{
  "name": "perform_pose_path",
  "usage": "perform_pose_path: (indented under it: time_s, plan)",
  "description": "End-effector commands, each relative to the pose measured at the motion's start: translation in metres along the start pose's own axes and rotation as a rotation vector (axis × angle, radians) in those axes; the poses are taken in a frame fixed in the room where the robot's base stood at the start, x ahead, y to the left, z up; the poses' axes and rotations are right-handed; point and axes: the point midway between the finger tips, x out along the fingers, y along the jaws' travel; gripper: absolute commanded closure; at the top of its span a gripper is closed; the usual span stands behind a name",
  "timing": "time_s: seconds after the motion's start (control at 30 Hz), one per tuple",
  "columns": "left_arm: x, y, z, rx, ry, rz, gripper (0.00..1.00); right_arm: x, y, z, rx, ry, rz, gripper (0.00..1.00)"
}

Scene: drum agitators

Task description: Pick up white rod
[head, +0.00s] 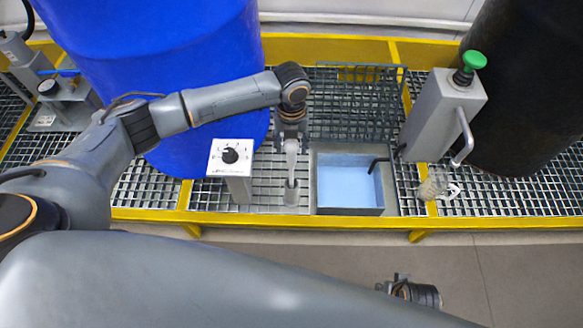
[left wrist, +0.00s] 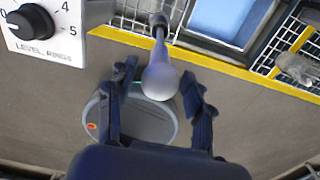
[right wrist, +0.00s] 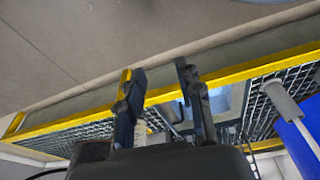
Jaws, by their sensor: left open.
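The white rod (head: 291,160) stands upright in a small grey holder (head: 291,194), between the dial post and the blue basin. Its pale, rounded upper end also shows in the left wrist view (left wrist: 160,80). My left gripper (head: 291,132) is directly above the rod, pointing down. In the left wrist view the fingers (left wrist: 158,76) are open, with the rod's end between them and a gap on each side. My right gripper (head: 413,291) is low in front of the platform, far from the rod. Its fingers (right wrist: 158,76) are apart with nothing seen between them.
A dial post (head: 230,158) labelled "LEVEL, RINGS" stands left of the rod. A blue-lined basin (head: 347,186) is to the right. A grey post with a green button (head: 443,115), a blue drum (head: 160,60) and a black drum (head: 530,90) stand on the yellow-edged grating (head: 330,223).

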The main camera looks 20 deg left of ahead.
Motion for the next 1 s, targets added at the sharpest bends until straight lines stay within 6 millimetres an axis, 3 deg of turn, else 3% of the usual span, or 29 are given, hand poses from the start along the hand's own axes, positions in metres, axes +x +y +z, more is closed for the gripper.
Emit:
perform_pose_path:
  time_s: [0.3, 0.63, 0.87, 0.9, 1.0]
  plan:
    - [0.044, 0.0, -0.001, 0.0, 0.002, 0.002, 0.48, -0.035, 0.002, -0.017, 0.004, 0.024, 0.004, 0.64]
    - [0.048, 0.0, -0.001, 0.0, 0.0, 0.001, 0.48, -0.042, 0.003, -0.018, 0.004, 0.025, 0.004, 0.64]
    - [0.048, 0.0, -0.001, 0.0, 0.0, 0.001, 0.95, -0.042, 0.002, -0.018, 0.004, 0.025, 0.004, 0.64]
    - [0.048, 0.0, -0.001, 0.0, 0.0, 0.001, 1.0, -0.042, 0.002, -0.018, 0.004, 0.025, 0.004, 0.64]
    - [0.048, 0.0, 0.0, 0.0, 0.0, 0.001, 1.0, -0.042, 0.002, -0.018, 0.004, 0.025, 0.004, 0.64]
